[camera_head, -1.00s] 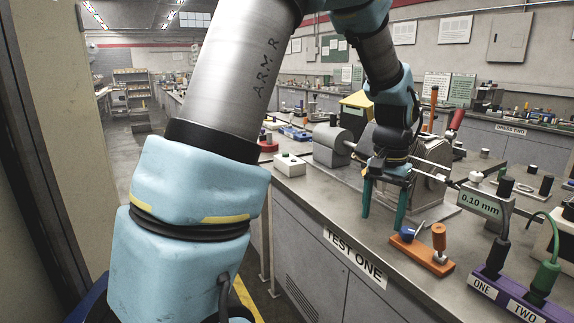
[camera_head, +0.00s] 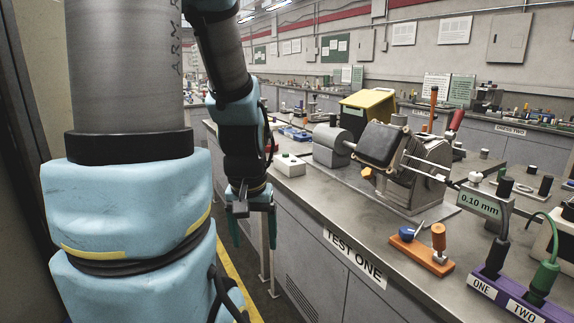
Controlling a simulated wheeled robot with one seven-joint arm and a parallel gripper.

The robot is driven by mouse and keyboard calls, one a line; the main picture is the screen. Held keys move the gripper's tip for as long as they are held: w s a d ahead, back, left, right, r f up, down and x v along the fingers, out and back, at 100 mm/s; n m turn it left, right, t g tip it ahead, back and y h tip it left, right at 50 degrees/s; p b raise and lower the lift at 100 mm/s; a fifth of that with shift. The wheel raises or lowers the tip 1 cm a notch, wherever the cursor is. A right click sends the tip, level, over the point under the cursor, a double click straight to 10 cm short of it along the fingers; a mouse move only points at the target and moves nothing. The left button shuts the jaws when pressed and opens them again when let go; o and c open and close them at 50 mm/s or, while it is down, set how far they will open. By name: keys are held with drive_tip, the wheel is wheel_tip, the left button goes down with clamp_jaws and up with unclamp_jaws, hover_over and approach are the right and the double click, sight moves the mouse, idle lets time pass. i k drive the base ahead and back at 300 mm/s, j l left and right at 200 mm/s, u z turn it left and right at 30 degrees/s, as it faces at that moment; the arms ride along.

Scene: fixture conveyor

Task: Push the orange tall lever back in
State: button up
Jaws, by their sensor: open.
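A tall, thin orange lever (camera_head: 433,108) stands upright behind the grey machine (camera_head: 425,165) on the bench. I cannot tell for certain which is the task's lever. My gripper (camera_head: 253,241) points down with its two teal fingers apart and nothing between them. It hangs left of the bench's front edge, well away from both orange pieces.
A 0.10 mm display (camera_head: 480,204) and purple socket strip (camera_head: 515,298) stand at right. The aisle floor is clear.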

sight(438, 228)
drive_tip(key=z, duration=1.25)
